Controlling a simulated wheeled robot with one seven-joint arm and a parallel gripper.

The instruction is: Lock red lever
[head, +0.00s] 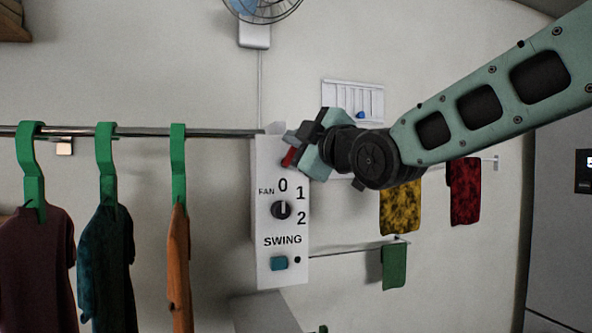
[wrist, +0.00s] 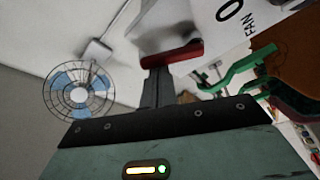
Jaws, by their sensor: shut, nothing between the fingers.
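The red lever (head: 289,157) shows as a small red piece at the top of the white fan control box (head: 266,215), partly hidden by my gripper. In the wrist view the red lever (wrist: 172,55) is a short red bar lying nearly level, slightly higher at its right end. My gripper (head: 297,140) is at the box's upper right corner, beside the lever. In the wrist view its dark fingers (wrist: 157,90) are together and empty, with their tips just below the red bar. I cannot tell whether they touch it.
A rail (head: 150,132) with shirts on green hangers runs left of the box. A green hanger (wrist: 240,68) is close on the right in the wrist view. A fan (head: 262,8) is on the wall above. Yellow (head: 400,207) and red (head: 464,190) cloths hang at right.

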